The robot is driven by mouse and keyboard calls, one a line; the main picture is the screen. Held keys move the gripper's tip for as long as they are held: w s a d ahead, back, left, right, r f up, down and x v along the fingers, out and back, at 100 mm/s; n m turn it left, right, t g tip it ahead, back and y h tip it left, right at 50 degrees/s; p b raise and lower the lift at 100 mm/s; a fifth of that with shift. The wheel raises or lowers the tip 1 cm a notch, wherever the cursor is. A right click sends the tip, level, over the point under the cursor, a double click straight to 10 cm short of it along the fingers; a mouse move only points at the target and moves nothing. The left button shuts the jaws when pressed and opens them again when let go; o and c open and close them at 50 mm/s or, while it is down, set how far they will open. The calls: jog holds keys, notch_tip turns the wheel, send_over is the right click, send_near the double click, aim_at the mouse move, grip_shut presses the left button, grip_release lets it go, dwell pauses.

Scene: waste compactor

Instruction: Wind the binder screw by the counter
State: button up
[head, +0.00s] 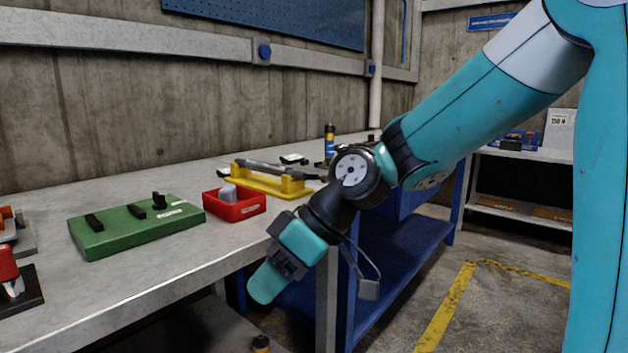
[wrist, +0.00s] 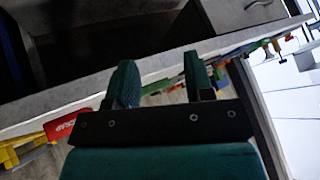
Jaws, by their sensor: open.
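I cannot make out for certain which thing is the binder screw or which is the counter. My gripper (head: 268,284) hangs in front of the workbench's front edge in the head view, pointing down and left. Its two teal fingers show in the wrist view (wrist: 160,82), apart with nothing between them; the bench edge shows beyond them. On the bench (head: 165,272), a green block (head: 125,238) carries several black pieces. A yellow stand (head: 268,184) with a dark grey rod-like piece lies farther back. The gripper touches none of these.
A red bin (head: 236,209) with a grey piece inside stands between the green block and the yellow stand. A red-and-white item on a dark base (head: 18,296) is at the left edge. A blue-and-yellow bottle (head: 329,142) stands farther back. Floor is clear at right.

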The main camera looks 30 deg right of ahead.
jog(key=w+d+r+t+y, duration=0.2)
jog(key=w+d+t, duration=0.3)
jog(key=w+d, duration=0.7)
jog(key=w+d+t+h+p, duration=0.25)
jog(key=d+t, duration=0.65)
jog(key=d, duration=1.4)
jog(key=shift+m, duration=0.4)
jog(key=p+x, duration=0.3)
jog(key=x, duration=1.4)
jog(key=shift+w, duration=0.4)
jog(key=shift+c, duration=0.2)
